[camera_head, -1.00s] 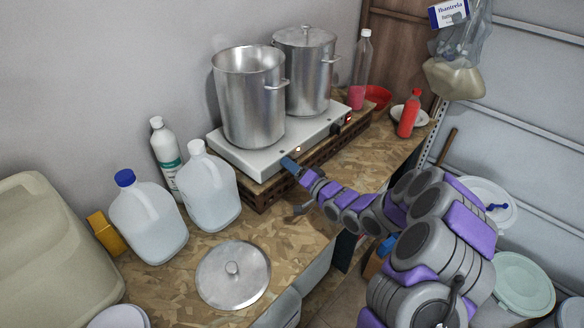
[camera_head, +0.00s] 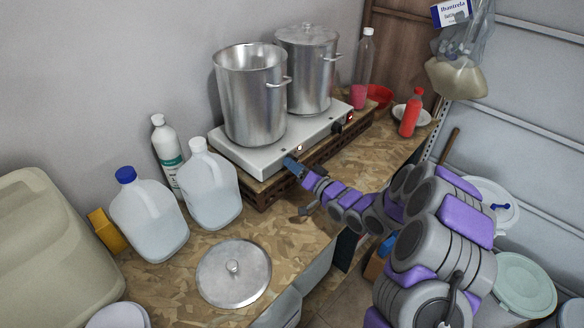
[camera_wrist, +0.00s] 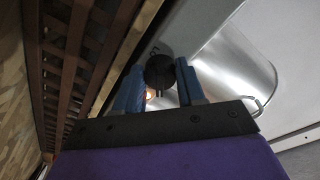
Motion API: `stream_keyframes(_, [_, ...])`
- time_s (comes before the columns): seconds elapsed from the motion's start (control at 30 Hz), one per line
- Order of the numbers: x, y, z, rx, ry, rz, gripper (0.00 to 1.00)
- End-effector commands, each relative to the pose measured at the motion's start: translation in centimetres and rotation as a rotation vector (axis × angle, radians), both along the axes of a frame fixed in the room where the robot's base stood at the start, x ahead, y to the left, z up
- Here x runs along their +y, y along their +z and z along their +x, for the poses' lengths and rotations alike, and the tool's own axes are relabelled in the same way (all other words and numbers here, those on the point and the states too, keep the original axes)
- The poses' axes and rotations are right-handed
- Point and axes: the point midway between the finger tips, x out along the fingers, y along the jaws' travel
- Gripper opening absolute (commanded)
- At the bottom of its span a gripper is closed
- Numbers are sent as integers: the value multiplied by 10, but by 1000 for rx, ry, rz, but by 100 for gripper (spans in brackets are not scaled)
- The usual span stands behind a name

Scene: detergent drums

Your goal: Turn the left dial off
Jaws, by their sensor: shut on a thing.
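A two-burner hot plate (camera_head: 240,150) with a white top stands on the wooden counter. Its left dial (camera_wrist: 159,73) is a dark round knob between my blue fingers in the wrist view; in the head view my gripper hides it. My gripper (camera_head: 290,163) is at the front face of the hot plate, shut on the left dial. It also shows in the wrist view (camera_wrist: 159,64). The right dial (camera_head: 337,128) is black and free. A small light (camera_head: 299,148) glows beside the left dial. The dial's exact setting cannot be read.
A tall open pot (camera_head: 250,100) and a lidded pot (camera_head: 307,70) stand on the burners. A brown slatted rack (camera_head: 262,195) lies beneath the hot plate. Jugs (camera_head: 150,215) and a loose lid (camera_head: 233,273) are at left and front. A red bottle (camera_head: 410,112) stands at right.

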Motion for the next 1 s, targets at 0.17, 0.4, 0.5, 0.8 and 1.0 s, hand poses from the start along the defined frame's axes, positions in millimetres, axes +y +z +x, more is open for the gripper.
stream_keyframes(0.17, [-6, -1, 3, -130, -12, -100, 8])
stream_keyframes(0.4, [-6, -1, 4, -312, -11, -241, 8])
stream_keyframes(0.5, [-6, -1, 4, -387, -12, -300, 8])
stream_keyframes(0.8, [-5, -1, 4, -594, -10, -462, 8])
stream_keyframes(1.0, [-3, 0, 4, -700, -8, -541, 8])
